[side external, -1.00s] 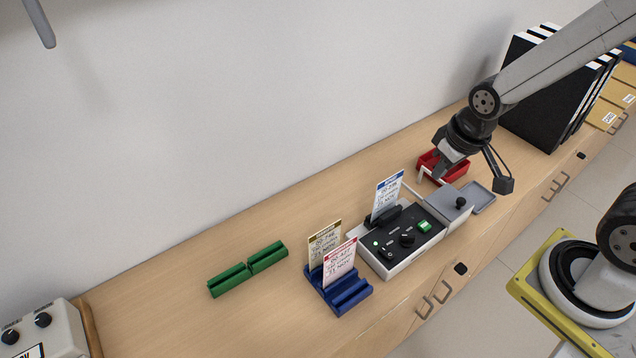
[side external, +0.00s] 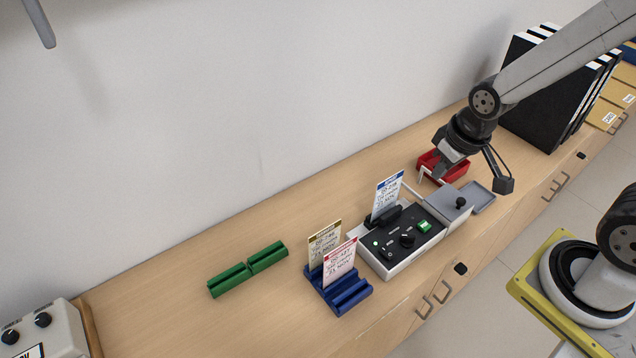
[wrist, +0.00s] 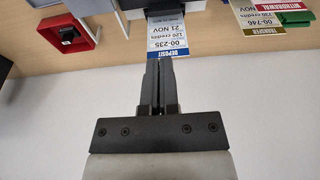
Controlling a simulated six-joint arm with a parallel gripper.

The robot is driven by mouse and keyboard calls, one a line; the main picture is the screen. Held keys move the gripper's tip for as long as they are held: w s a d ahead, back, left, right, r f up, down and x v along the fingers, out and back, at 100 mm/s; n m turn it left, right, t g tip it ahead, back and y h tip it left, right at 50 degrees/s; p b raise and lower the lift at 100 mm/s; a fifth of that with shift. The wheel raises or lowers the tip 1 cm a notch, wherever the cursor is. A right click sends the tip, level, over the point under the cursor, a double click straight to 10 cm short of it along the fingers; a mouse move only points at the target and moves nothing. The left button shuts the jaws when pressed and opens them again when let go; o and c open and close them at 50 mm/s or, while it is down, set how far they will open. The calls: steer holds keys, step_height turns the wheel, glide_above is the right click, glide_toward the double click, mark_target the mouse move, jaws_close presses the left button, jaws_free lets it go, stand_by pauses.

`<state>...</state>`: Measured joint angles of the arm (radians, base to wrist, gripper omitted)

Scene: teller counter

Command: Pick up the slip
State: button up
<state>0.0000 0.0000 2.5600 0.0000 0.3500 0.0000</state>
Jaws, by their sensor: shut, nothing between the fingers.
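A white slip with a blue "DEPOSIT" header (side external: 387,194) stands upright in the black slot of a machine (side external: 410,238). It also shows in the wrist view (wrist: 167,33), just beyond my fingertips. A slip with a gold "TRANSFER" header (side external: 324,241) and one with a red "WITHDRAWAL" header (side external: 339,264) stand in a blue holder (side external: 350,293). My gripper (side external: 439,174) is shut and empty, to the right of the deposit slip, near the red tray. In the wrist view its fingers (wrist: 159,64) are together; whether they touch the slip there is unclear.
A red tray (side external: 455,172) sits behind the machine's right end. An empty green holder (side external: 248,268) stands left of the blue one. Black binders (side external: 540,105) stand at the back right. The counter's left part is mostly clear.

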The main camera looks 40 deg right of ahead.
steer(key=o, duration=0.5)
steer(key=shift+o, duration=0.2)
steer(key=w+d+f+m+g+y, duration=0.1)
steer(key=w+f+m+y, duration=0.1)
steer(key=w+m, duration=0.3)
steer(key=w+f+m+g+y, duration=0.1)
steer(key=w+m, duration=0.4)
steer(key=m, duration=0.8)
steer(key=shift+d+f+g+y, duration=0.35)
steer(key=shift+f+y, duration=0.45)
steer(key=shift+f, duration=0.25)
steer(key=shift+f, duration=0.1)
steer(key=shift+x, duration=1.2)
steer(key=shift+a, duration=0.1)
